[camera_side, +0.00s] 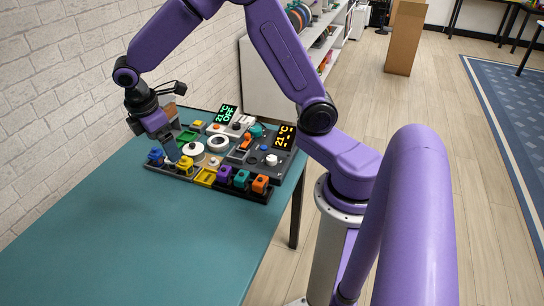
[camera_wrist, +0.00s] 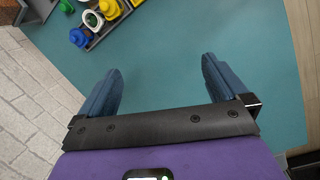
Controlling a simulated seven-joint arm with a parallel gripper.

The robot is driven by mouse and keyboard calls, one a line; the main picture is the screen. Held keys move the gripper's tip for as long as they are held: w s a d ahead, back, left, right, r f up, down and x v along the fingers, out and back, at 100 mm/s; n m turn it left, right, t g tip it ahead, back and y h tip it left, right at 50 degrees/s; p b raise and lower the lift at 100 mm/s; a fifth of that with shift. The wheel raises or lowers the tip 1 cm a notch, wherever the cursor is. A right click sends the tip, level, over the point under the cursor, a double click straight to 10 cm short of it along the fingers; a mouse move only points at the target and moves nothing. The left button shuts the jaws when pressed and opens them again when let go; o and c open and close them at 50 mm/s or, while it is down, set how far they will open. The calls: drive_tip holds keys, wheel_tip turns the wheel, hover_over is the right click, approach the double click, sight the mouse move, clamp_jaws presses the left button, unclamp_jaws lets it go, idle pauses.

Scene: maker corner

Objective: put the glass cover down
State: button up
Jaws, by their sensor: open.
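My gripper (camera_side: 173,152) is at the left part of a dark board of devices (camera_side: 262,193) in the side view, low above or beside its near-left edge. In the wrist view my gripper (camera_wrist: 162,75) has its two blue fingers wide apart, with only bare teal table between them. I cannot make out a glass cover in either view. It may be hidden or too clear to see.
The board carries coloured blocks, a white ring (camera_side: 218,143) and two lit displays (camera_side: 284,136). In the wrist view its corner with a yellow piece (camera_wrist: 109,8) is at the top left. The teal table (camera_side: 130,245) is clear nearer the camera. A brick wall (camera_side: 50,90) borders the left.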

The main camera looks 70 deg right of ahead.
drive_tip(key=s+r+y, duration=0.1)
drive_tip(key=s+r, duration=0.1)
drive_tip(key=s, duration=1.2)
drive_tip(key=s+r+y, duration=0.1)
drive_tip(key=s+r, duration=0.1)
drive_tip(key=s, duration=1.3)
drive_tip(key=shift+a+y, duration=0.4)
drive_tip(key=shift+a, duration=0.05)
